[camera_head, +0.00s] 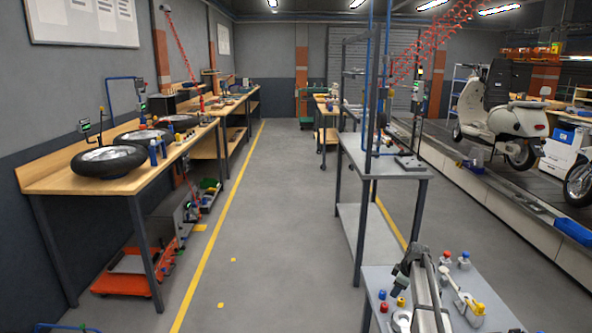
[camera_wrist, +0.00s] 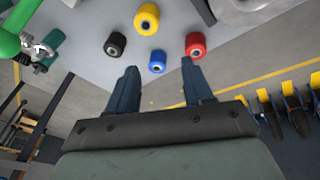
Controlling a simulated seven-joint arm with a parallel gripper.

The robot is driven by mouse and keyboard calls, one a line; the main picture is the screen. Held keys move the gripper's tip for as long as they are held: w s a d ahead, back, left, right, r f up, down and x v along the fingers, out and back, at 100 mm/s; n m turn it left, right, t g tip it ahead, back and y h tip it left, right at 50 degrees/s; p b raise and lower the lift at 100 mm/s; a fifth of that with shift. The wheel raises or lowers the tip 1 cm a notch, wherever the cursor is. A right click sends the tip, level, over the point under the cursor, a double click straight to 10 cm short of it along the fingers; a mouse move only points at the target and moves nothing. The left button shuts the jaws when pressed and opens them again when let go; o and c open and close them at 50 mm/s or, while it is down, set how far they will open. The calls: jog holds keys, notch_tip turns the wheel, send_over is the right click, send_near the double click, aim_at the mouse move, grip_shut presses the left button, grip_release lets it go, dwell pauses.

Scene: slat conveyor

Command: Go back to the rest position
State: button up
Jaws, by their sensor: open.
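My gripper (camera_wrist: 160,70) shows in the wrist view with its two dark fingers apart and nothing between them that is clearly held. Beyond the fingertips, on a grey tabletop (camera_wrist: 90,22), stand small round pieces: black (camera_wrist: 115,45), yellow (camera_wrist: 147,18), blue (camera_wrist: 157,62) and red (camera_wrist: 195,45). The blue one lines up with the gap between the fingers. In the head view, my dark gripper (camera_head: 402,273) is low over the grey table (camera_head: 500,315) at the lower right, close to its left edge. The rest position is not marked in either view.
In the head view, small red, blue and yellow parts lie around my arm on that table. A taller grey bench (camera_head: 385,160) with uprights stands behind it. A scooter (camera_head: 500,115) is on the conveyor at the right. The aisle floor (camera_head: 280,220) at the left is clear.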

jog(key=s+a+f+m+t, duration=0.1)
jog(key=a+m, duration=0.2)
jog(key=a, duration=0.8)
jog(key=s+a+f+m+t, duration=0.1)
jog(key=a+f+m, duration=0.15)
jog(key=a, duration=0.95)
jog(key=s+a+f+m+y, duration=0.1)
jog(key=s+a+f+m, duration=0.3)
jog(key=s+a, duration=0.3)
jog(key=s+d+f+m+g+h, duration=0.1)
jog(key=s+f+g, duration=0.2)
jog(key=s+f, duration=0.8)
jog(key=s+d+f+m+g, duration=0.15)
jog(key=s+f, duration=0.55)
jog(key=s, duration=0.7)
jog(key=s+d+f+g, duration=0.1)
jog(key=s+g, duration=0.1)
jog(key=s, duration=0.8)
jog(key=s+d+f+g+h, duration=0.1)
jog(key=s+d+g, duration=0.1)
jog(key=s, duration=0.8)
jog(key=s+d+f+g, duration=0.1)
jog(key=s+g, duration=0.2)
jog(key=s, duration=0.7)
jog(key=shift+s+d+f, duration=0.15)
jog(key=shift+d+f, duration=0.2)
jog(key=shift+f, duration=0.05)
